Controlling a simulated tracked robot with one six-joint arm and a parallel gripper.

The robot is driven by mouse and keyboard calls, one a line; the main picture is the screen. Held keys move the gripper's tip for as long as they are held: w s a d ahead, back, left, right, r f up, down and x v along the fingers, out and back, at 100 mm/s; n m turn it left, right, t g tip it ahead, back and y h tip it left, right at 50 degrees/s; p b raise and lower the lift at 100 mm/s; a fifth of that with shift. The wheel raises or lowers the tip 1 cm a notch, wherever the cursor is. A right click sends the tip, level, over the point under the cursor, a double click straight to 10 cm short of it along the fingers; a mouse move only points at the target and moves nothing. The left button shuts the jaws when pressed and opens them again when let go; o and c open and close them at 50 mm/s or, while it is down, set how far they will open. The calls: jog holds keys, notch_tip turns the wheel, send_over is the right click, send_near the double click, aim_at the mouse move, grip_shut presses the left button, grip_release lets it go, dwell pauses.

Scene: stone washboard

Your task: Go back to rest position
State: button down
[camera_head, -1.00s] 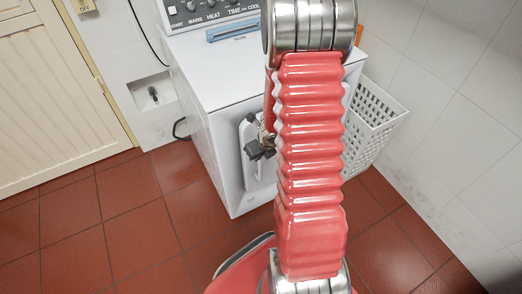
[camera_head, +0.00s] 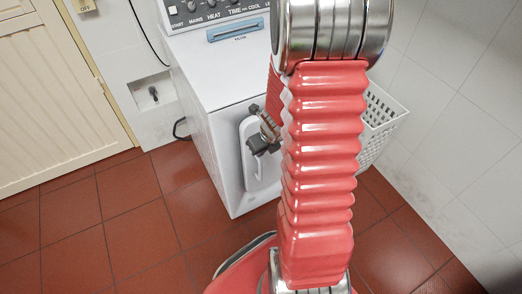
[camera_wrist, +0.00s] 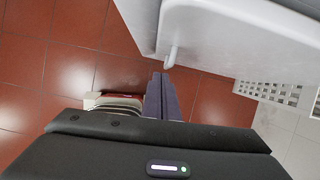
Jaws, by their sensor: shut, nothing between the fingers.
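My gripper (camera_head: 254,146) shows in the head view just left of my red arm, in front of the white machine (camera_head: 213,130). The arm hides part of it. In the wrist view the two dark fingers of my gripper (camera_wrist: 157,78) lie together, shut with nothing between them. They point at the tiled floor, just below the white machine (camera_wrist: 225,45) and its small pale hook-like part (camera_wrist: 171,52).
A white perforated basket (camera_head: 378,125) is right of the machine, partly behind my arm. Red floor tiles (camera_head: 125,230) are clear at left. A slatted door (camera_head: 50,90) stands at left and a tiled wall (camera_head: 460,130) at right.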

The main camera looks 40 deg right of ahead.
jog(key=shift+s+r, duration=0.1)
jog(key=shift+r, duration=0.1)
dwell(0.6)
jog(key=s+a+r+m, duration=0.4)
jog(key=a+r+m, duration=0.3)
jog(key=r+m, duration=0.2)
jog(key=s+a+r+m+t, duration=0.1)
jog(key=s+a+r+m, duration=0.3)
jog(key=a+r+m, duration=0.3)
jog(key=s+a+r+m, duration=0.4)
jog(key=a+r+m, duration=0.3)
jog(key=r+m, duration=0.5)
jog(key=m, duration=0.7)
jog(key=shift+s+r, duration=0.2)
jog(key=shift+s, duration=0.1)
